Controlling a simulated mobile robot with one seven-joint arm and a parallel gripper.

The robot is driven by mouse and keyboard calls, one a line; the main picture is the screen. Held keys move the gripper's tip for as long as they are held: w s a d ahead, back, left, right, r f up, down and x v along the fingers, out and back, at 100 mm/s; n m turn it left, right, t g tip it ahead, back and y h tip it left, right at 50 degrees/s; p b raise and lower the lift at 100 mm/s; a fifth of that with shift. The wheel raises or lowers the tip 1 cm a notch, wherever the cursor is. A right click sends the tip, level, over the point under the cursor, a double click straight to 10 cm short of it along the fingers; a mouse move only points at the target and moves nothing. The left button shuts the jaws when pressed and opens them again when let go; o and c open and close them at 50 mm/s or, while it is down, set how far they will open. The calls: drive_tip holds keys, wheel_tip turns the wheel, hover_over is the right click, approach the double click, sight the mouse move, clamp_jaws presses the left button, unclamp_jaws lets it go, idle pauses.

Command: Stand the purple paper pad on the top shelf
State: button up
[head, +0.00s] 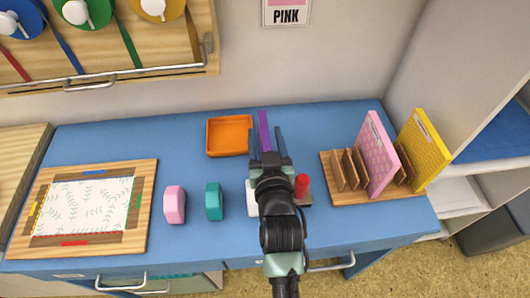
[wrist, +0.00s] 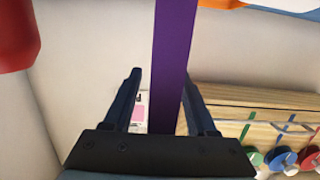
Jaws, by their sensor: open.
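The purple paper pad (head: 263,131) shows edge-on as a thin upright strip toward the back of the blue table. In the wrist view the purple pad (wrist: 174,60) runs between the two fingers. My gripper (head: 266,142) is open, with its fingers (wrist: 161,76) on either side of the pad. Finger contact with the pad cannot be told. The pad's lower part is hidden behind my gripper. A shelf unit (head: 500,132) stands at the right, with a blue shelf surface and white shelves below; its upper part is cut off.
A wooden rack (head: 335,197) holds a pink pad (head: 376,155) and a yellow pad (head: 425,145). An orange tray (head: 228,155) sits left of the purple pad. Pink (head: 174,204) and teal (head: 214,201) blocks stand near a framed board (head: 150,190). A red object (head: 301,185) is beside my arm.

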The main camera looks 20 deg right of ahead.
drive_tip(key=shift+w, duration=0.25)
clamp_jaws()
drive_tip(key=shift+r, duration=0.1)
idle(1.2)
